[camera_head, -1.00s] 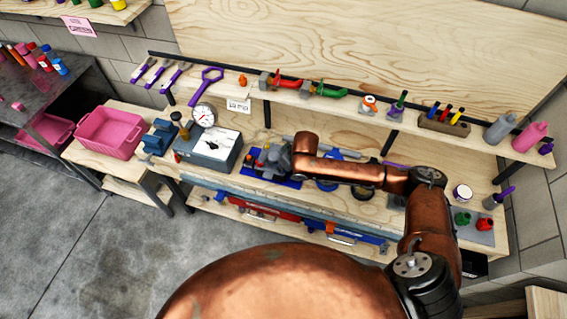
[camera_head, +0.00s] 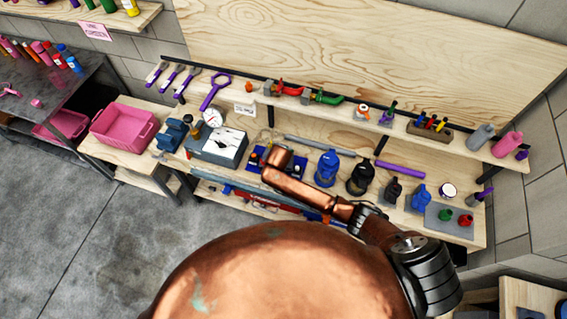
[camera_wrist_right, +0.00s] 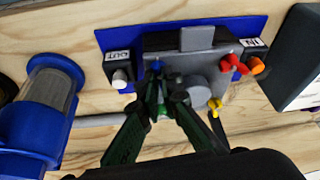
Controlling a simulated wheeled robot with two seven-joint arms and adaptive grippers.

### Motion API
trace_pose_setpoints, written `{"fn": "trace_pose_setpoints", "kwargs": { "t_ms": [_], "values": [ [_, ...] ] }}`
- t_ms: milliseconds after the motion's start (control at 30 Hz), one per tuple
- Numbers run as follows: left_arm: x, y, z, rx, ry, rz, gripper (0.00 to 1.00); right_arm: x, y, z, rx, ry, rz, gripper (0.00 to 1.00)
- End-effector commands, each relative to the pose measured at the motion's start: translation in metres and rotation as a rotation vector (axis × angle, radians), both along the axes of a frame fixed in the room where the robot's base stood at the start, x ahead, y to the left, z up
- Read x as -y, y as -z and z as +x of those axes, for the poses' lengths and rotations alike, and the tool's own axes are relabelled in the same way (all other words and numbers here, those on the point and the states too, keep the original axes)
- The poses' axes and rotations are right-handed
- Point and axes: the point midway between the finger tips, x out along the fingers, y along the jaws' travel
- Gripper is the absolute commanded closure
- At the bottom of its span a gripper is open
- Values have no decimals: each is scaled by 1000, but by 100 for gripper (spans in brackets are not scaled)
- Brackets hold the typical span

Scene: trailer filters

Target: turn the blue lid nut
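A grey filter housing (camera_wrist_right: 190,41) sits on a blue plate (camera_wrist_right: 240,27) in the right wrist view, with labels reading OUT and IN at its two sides. In the head view my right arm covers most of the housing; part of the blue plate (camera_head: 295,170) shows. My left gripper is in neither current view.
A blue canister (camera_head: 327,170) and a black canister (camera_head: 360,180) stand to the right on the bench. A grey gauge box (camera_head: 218,146) stands to the left.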

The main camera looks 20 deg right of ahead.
Motion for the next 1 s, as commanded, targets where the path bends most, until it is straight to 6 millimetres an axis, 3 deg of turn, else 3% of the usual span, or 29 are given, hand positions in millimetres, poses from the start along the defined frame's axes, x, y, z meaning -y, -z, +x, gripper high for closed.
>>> {"fn": "trace_pose_setpoints", "kwargs": {
  "t_ms": [333, 900, 1000],
  "values": [
    [0, -12, 0, 0, 0, 0, 60, -1, 0, 0, -3, 156, 0, 100],
    [0, -14, 0, 0, 0, 0, 60, 0, 1, 0, -1, 189, -1, 100],
    [0, -14, 0, 0, 0, 0, 60, -1, 1, 0, -1, 189, -1, 90]
  ]
}}
